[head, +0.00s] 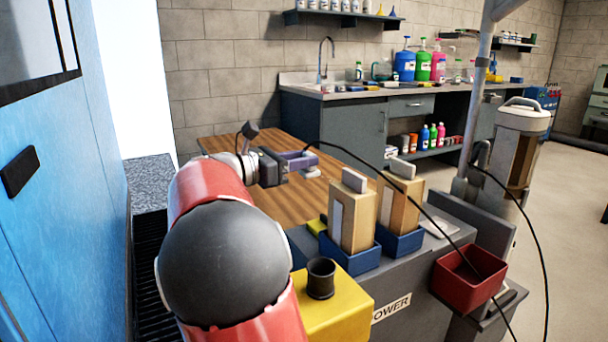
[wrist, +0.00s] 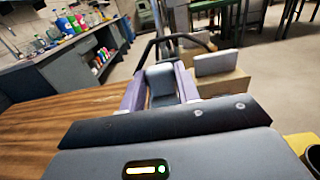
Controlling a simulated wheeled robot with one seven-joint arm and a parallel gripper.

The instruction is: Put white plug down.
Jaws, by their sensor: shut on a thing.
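My gripper (head: 301,160) is held out over the brown wooden tabletop (head: 225,146) in the head view. Its purple fingers (wrist: 160,78) are shut on the plug (wrist: 162,88), which looks pale grey between them in the wrist view. A black cable (head: 385,178) runs from the fingertips to the right, past the wooden blocks and down towards the red bin.
Two wooden blocks with grey tops (head: 356,215) stand in blue holders (head: 352,255) right of my arm. A yellow block with a black cup (head: 320,278) is nearer. A red bin (head: 464,278) stands at right. A blue cabinet (head: 60,190) is close at left.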

